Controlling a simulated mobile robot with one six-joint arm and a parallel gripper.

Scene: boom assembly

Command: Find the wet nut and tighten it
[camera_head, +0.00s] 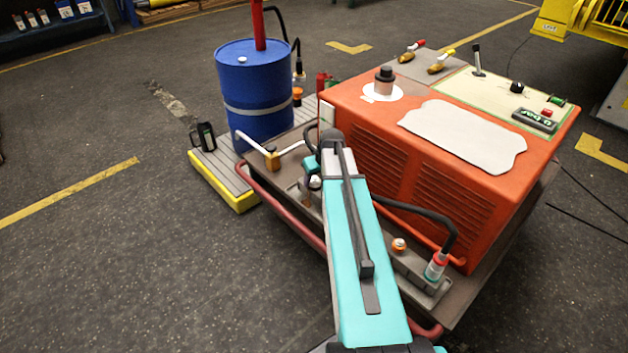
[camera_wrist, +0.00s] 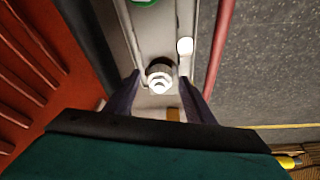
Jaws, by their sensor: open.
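A silvery round nut or fitting (camera_wrist: 159,70) with a pale stepped end sits on a grey metal block (camera_wrist: 152,35) in the wrist view. My gripper (camera_wrist: 160,80) is open, with one dark finger on each side of the nut and nothing clamped between them. I cannot tell whether the fingers touch it or whether it is wet. In the head view a fitting (camera_head: 315,182) shows beside my arm, and my gripper is largely hidden there. Another fitting with an orange ring (camera_head: 398,244) stands on the block at the front right, near a hose end with a red-and-white collar (camera_head: 437,265).
The orange machine (camera_head: 420,190) stands on a cart with a red rail (camera_head: 285,215). A blue barrel (camera_head: 255,95) stands on a yellow-edged platform (camera_head: 235,199) at the left. A brass valve with a white handle (camera_head: 272,158) is beside it.

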